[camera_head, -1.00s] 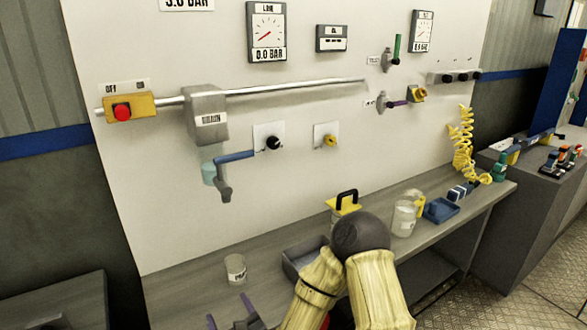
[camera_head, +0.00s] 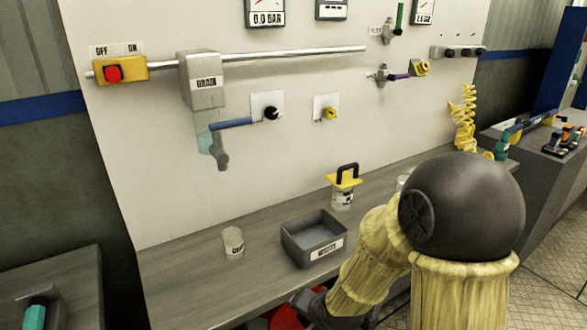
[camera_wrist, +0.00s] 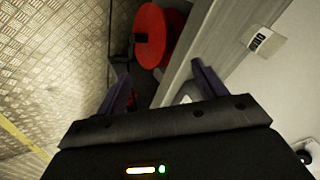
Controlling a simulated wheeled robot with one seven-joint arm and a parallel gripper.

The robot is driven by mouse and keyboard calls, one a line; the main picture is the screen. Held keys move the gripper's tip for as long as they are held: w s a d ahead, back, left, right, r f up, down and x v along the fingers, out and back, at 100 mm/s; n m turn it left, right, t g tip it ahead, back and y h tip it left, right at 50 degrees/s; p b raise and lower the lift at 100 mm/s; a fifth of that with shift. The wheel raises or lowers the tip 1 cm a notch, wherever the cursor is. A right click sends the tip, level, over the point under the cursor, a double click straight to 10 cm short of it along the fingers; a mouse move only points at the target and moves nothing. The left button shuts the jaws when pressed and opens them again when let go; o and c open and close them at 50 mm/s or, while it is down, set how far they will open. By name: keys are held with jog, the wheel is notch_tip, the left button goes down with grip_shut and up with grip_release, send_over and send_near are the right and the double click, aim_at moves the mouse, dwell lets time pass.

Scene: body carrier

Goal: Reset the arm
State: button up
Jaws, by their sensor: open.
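My gripper (camera_wrist: 158,80) shows in the wrist view with its two dark purple fingers wide apart and nothing between them. Beyond the fingers are a red reel (camera_wrist: 150,37) and the grey bench edge (camera_wrist: 190,62). In the head view my arm is bent, with its dark round elbow at the right and its forearm running down left past the bench's front edge. The fingers are hidden or out of frame there.
A grey bin (camera_head: 290,243), a labelled cup (camera_head: 233,242) and a yellow-topped container (camera_head: 342,190) stand on the bench (camera_head: 180,266). The wall panel behind carries a pipe (camera_head: 290,54) and valves. Patterned metal floor (camera_wrist: 65,60) lies left in the wrist view.

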jog(key=s+d+r+n+g+h+b, duration=0.2)
jog(key=s+d+n+g+h+b, duration=0.3)
jog(key=s+d, duration=0.55)
notch_tip(320, 180, up, 17)
jog(key=w+d+t+y+p, duration=0.1)
jog(key=y+p, duration=0.1)
jog(key=p, duration=1.8)
jog(key=shift+r+n, duration=0.15)
jog(key=shift+n, duration=0.25)
jog(key=shift+w+d, duration=0.1)
jog(key=shift+w, duration=0.05)
jog(key=shift+c, duration=0.2)
